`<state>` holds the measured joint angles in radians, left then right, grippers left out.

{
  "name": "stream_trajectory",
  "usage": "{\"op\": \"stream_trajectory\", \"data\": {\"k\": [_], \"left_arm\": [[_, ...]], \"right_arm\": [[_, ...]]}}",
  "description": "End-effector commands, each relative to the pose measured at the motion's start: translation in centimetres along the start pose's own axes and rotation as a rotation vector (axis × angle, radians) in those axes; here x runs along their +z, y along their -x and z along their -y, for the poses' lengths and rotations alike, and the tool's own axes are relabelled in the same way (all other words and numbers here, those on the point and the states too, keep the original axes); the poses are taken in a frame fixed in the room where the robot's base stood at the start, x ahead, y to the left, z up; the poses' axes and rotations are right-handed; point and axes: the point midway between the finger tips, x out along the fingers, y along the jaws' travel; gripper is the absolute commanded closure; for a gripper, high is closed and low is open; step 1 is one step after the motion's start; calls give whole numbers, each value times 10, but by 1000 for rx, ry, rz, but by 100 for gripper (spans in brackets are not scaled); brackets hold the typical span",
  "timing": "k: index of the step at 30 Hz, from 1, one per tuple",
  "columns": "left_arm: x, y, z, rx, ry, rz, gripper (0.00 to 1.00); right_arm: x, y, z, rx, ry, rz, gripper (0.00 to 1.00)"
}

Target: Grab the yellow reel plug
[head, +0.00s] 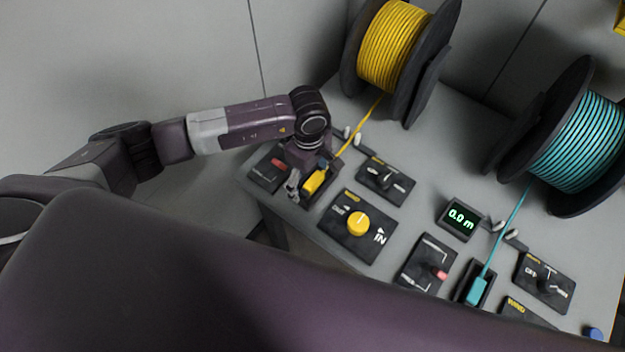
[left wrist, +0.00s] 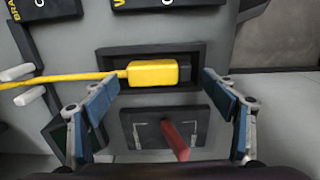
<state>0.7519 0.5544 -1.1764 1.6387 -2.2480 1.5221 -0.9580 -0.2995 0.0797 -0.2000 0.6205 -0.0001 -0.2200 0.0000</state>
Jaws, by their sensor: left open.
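The yellow reel plug (head: 315,181) sits in a dark holder on the left part of the table, with its yellow cable running up to the yellow reel (head: 395,45). In the left wrist view the plug (left wrist: 153,73) lies in its dark recess (left wrist: 110,60), cable to the left. My left gripper (head: 307,178) is over the holder, close to the plug. In the left wrist view its blue-padded fingers (left wrist: 163,100) are wide apart, one toward each side of the plug, with nothing between the pads. My right gripper is not in view.
A red-handled lever panel (left wrist: 178,140) is beside the plug's recess. A yellow knob panel (head: 358,224) and a dark switch panel (head: 386,181) stand nearby. The teal reel (head: 585,140), teal plug (head: 476,290) and a 0.0 m display (head: 460,218) are to the right.

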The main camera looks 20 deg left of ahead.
Motion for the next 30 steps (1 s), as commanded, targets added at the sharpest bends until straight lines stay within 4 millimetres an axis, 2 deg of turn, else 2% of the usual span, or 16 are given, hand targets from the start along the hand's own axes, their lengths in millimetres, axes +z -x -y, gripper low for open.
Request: {"op": "stream_trajectory", "data": {"k": [5, 18, 26, 30], "left_arm": [[0, 0, 0, 1, 0, 0, 22], [0, 0, 0, 1, 0, 1, 70], [0, 1, -1, 2, 0, 1, 70], [0, 9, -2, 6, 0, 1, 70]], "right_arm": [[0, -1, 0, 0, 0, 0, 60], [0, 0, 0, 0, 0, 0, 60], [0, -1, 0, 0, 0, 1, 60], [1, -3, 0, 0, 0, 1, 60]]}}
